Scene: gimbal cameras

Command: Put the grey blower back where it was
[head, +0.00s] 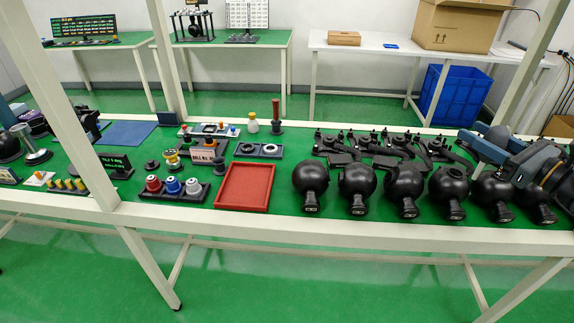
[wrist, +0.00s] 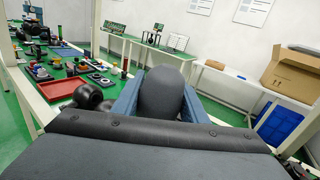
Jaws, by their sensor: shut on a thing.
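My gripper (wrist: 161,100) shows in the wrist view with its two blue fingers closed on either side of the grey blower (wrist: 161,92). The blower's rounded dark grey bulb stands up between the fingers; its lower part is hidden behind the dark gripper body. In the head view my gripper (head: 490,143) is at the right end of the bench, above the black camera balls. The blower is only partly distinguishable there. The frames do not mark the place where the blower was.
The green-topped bench holds a red tray (head: 245,202), several black ball cameras (head: 357,184), black brackets (head: 385,148), a cream bottle (head: 252,124) and a brown-red bottle (head: 276,118). White frame posts (head: 65,100) rise from the bench. A cardboard box (head: 458,25) stands on the back table.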

